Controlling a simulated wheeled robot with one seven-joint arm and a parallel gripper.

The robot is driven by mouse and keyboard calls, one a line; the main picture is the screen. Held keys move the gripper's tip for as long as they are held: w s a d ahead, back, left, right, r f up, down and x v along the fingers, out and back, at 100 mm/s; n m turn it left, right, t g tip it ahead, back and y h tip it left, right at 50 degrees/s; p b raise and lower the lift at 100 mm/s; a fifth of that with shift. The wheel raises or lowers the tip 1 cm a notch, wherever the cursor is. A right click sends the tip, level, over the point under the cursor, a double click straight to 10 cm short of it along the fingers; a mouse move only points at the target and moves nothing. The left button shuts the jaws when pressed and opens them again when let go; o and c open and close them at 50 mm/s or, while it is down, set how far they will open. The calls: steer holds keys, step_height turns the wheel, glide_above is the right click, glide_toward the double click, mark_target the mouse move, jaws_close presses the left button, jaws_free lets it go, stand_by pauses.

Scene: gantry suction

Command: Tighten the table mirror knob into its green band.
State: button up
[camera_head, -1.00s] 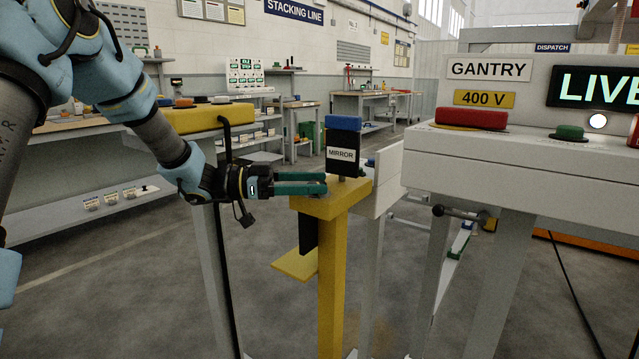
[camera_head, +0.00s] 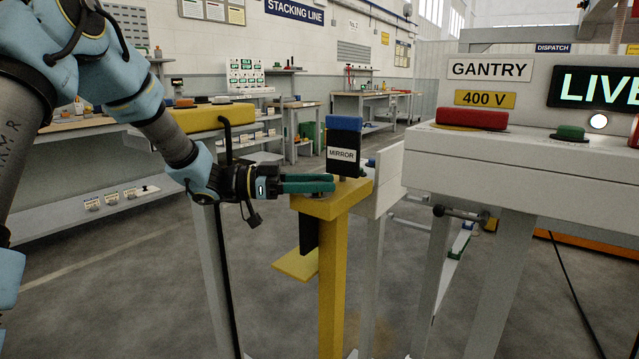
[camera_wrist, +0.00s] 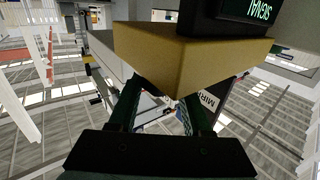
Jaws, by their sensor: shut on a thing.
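The mirror table is a yellow post with a yellow top (camera_head: 350,194). On it stands a dark upright box with a blue cap and a white MIRROR label (camera_head: 341,155). My gripper (camera_head: 328,183) reaches in from the left, level, with its green fingers at the table's left side, just above the top and beside the box. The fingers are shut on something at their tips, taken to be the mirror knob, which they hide. The green band cannot be made out. In the wrist view, the fingers (camera_wrist: 163,108) point under a yellow block (camera_wrist: 185,55) with a SIGNAL display (camera_wrist: 255,10).
A white gantry console (camera_head: 500,155) with red and green buttons and a LIVE display (camera_head: 600,88) stands close on the right. A yellow-topped stand (camera_head: 208,118) is behind my wrist. A yellow plate (camera_head: 296,264) juts out low from the post. Open floor lies at the lower left.

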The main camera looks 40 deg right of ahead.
jaws_close()
steer(key=shift+r+m+g+y+p, duration=0.2)
steer(key=shift+m+g+y+p, duration=0.25)
steer(key=shift+p, duration=0.3)
steer(key=shift+m+g+y+p, duration=0.55)
steer(key=shift+g+y+p, duration=0.1)
steer(key=shift+g, duration=0.1)
steer(key=shift+f, duration=0.2)
steer(key=o, duration=1)
jaws_free()
steer(key=shift+c, duration=0.2)
steer(key=shift+f+b, duration=0.1)
steer(key=shift+b, duration=0.2)
